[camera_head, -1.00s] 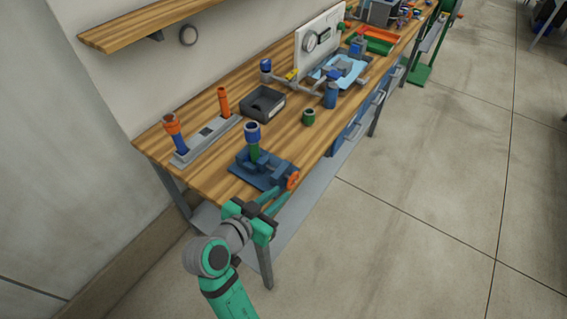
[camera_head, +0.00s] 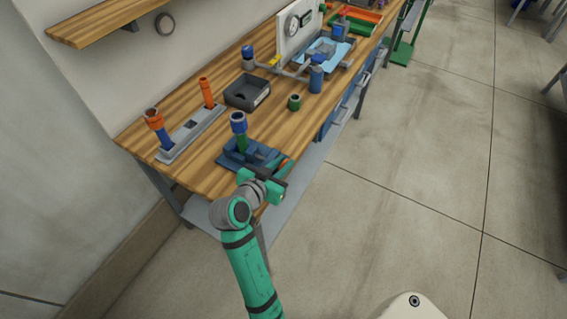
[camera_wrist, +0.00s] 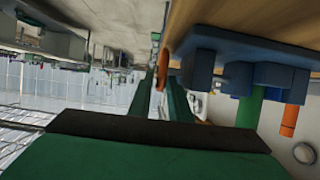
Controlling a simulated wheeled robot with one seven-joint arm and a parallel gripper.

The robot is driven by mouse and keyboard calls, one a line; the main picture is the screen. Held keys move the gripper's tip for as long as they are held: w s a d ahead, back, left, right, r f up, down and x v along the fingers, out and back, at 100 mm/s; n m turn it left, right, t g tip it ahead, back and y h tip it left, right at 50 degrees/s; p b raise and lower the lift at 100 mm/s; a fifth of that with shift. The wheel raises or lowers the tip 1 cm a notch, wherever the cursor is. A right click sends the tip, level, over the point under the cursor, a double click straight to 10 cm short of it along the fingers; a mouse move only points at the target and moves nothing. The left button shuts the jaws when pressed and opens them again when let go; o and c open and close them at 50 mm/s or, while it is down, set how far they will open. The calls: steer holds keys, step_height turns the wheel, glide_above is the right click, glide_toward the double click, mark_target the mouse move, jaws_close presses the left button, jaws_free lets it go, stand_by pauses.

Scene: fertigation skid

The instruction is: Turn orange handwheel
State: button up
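The orange handwheel (camera_wrist: 162,69) shows nearly edge-on in the wrist view, beside the blue vise-like fixture (camera_wrist: 245,55). In the head view that fixture (camera_head: 238,157) sits at the bench's near front corner, holding an upright green and blue piece (camera_head: 239,128). The handwheel is mostly hidden there, with a little orange showing past my gripper (camera_head: 281,167). In the wrist view my gripper (camera_wrist: 160,90) is open, its two green fingers pointing at the wheel. The wheel lies in line with the gap near the fingertips; I cannot tell whether they touch it.
The wooden bench (camera_head: 203,170) has a grey holder (camera_head: 192,135) with orange-topped pieces, a black bin (camera_head: 246,94) and a small green cup (camera_head: 295,102). Pipework with a gauge panel (camera_head: 297,35) stands farther along. The floor (camera_head: 410,160) at the right is clear.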

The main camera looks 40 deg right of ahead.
steer(key=shift+d+f, duration=0.1)
steer(key=shift+d, duration=0.05)
steer(key=shift+c, duration=0.7)
jaws_close()
steer(key=shift+h, duration=0.7)
